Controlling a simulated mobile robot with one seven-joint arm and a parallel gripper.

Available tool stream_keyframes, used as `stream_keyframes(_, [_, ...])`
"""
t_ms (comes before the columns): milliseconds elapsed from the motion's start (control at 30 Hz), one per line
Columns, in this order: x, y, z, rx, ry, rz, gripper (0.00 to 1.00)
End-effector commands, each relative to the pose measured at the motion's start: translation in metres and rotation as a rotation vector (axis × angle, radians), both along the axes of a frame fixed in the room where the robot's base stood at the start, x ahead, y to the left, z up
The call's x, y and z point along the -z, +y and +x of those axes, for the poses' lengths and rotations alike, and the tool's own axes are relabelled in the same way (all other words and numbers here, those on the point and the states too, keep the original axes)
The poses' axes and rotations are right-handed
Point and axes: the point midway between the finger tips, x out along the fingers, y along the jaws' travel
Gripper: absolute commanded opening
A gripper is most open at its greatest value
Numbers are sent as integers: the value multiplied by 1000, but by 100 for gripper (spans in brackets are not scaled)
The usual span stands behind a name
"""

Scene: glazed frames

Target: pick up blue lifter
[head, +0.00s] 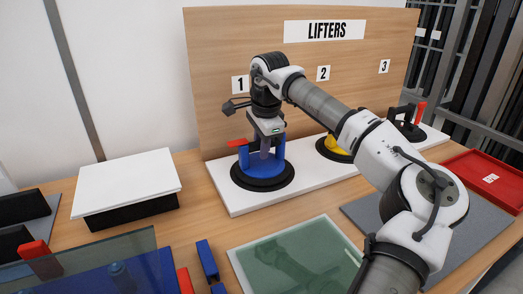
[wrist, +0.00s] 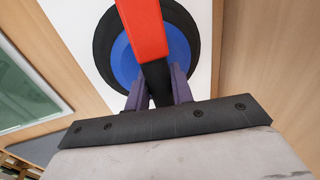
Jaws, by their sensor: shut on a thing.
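The blue lifter (head: 245,160) stands upright on its black round base at spot 1 of the white shelf. It has blue posts and a red lever that points left. In the wrist view the blue lifter (wrist: 180,57) shows from above, with a red lever and a dark part running between my fingers. My gripper (head: 266,150) points down over the lifter and is shut on its handle. In the wrist view my gripper (wrist: 157,90) has a finger on each side of the dark part. The fingers hide some of the handle.
A yellow lifter (head: 332,148) stands at spot 2, partly behind my arm. A black lifter with a red lever (head: 421,112) stands at spot 3. The wooden LIFTERS board (head: 225,60) rises close behind. A green glass pane (head: 295,262) lies in front, and a red tray (head: 490,172) is at right.

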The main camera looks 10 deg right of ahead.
Motion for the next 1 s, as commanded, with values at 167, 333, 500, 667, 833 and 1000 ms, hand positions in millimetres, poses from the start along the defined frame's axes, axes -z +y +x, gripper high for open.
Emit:
stream_keyframes(167, [-26,1,1,-1,-7,-1,0])
stream_keyframes(333, [-66,1,1,0,-9,-3,0])
stream_keyframes(500, [-111,2,1,1,-8,-1,0])
stream_keyframes(667, [-147,1,0,1,-6,-1,0])
stream_keyframes(833, [-175,1,0,0,-5,0,0])
stream_keyframes(1000, [-188,1,0,-1,-3,-1,0])
